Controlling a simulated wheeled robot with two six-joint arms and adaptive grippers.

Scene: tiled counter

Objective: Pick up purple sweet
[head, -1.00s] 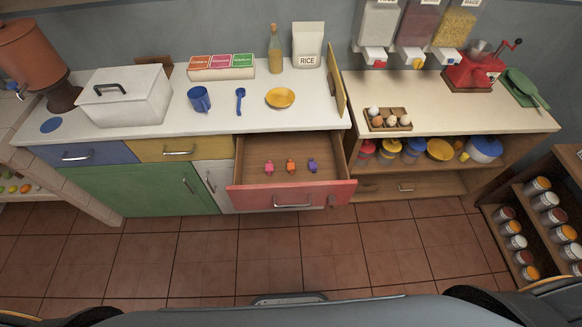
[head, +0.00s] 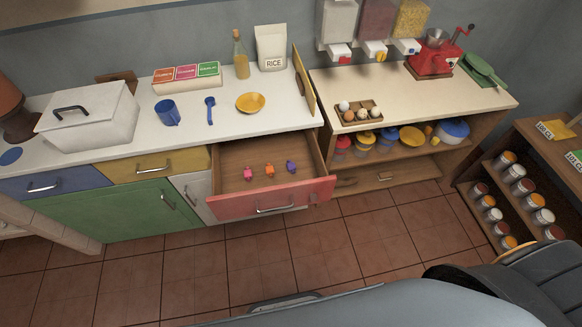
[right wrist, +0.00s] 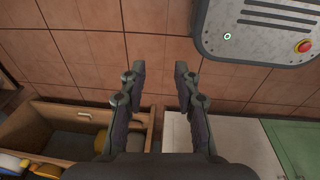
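The purple sweet (head: 291,167) lies in the open red-fronted drawer (head: 275,197) under the white counter in the head view. It is the rightmost of three small sweets, with an orange sweet (head: 270,170) and a pink sweet (head: 249,173) to its left, all apart. My right gripper (right wrist: 160,76) shows in the right wrist view, its two fingers spread and empty above the tiled floor. No sweet can be made out in that view. My left gripper is in no view.
The tiled floor (head: 340,245) before the drawer is clear.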

